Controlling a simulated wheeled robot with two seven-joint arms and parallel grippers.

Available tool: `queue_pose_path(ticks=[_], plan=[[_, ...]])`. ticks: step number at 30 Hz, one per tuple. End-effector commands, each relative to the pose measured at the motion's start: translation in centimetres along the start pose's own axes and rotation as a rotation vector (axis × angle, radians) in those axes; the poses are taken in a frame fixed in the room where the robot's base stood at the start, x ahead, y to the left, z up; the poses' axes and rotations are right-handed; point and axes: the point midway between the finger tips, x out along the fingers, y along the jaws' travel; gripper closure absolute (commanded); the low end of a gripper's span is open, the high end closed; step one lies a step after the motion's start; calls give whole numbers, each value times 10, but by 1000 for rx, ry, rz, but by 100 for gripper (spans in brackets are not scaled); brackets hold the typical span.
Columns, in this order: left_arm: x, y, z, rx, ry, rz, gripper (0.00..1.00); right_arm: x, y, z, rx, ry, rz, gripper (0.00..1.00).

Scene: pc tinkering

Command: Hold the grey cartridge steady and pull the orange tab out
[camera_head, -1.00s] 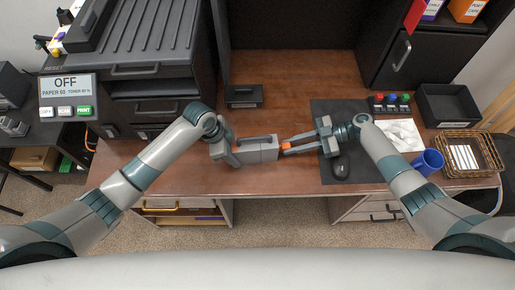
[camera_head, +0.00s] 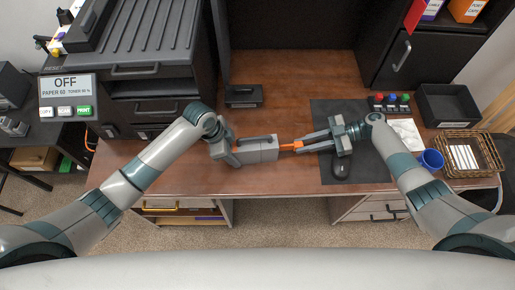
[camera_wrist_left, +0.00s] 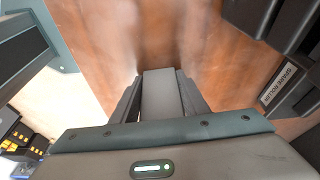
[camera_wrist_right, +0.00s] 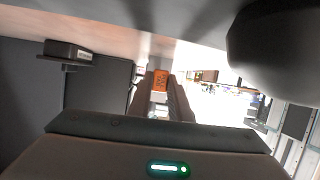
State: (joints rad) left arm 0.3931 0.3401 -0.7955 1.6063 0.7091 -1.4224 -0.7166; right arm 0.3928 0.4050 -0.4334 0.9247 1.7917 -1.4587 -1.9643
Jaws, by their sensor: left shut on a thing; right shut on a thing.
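The grey cartridge (camera_head: 257,150) is at the middle of the desk in the head view, and its grey body also shows in the left wrist view (camera_wrist_left: 161,95). My left gripper (camera_head: 234,152) is shut on its left end. The orange tab (camera_head: 290,146) sticks out to the right of the cartridge. My right gripper (camera_head: 303,146) is shut on the tab's right part. In the right wrist view the orange tab (camera_wrist_right: 161,80) shows between the fingers. The fingers hide part of the tab, and I cannot tell whether its left end is still inside the cartridge.
A black mouse (camera_head: 340,171) lies on a dark mat (camera_head: 325,113) beneath my right arm. A blue cup (camera_head: 431,161) and a wicker basket (camera_head: 488,150) stand at the right. A printer (camera_head: 150,60) stands at the left. The desk in front of the cartridge is clear.

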Motion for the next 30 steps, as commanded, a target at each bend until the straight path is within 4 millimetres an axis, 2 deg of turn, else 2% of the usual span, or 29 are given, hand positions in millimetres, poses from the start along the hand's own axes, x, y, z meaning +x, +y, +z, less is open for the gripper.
queue_pose_path(ticks=[15,30], plan=[[-1,-1,0,0,1,-1,86,-24,0,8,0,0,0,100],[0,0,-1,0,1,-1,86,-28,0,10,0,0,0,100]])
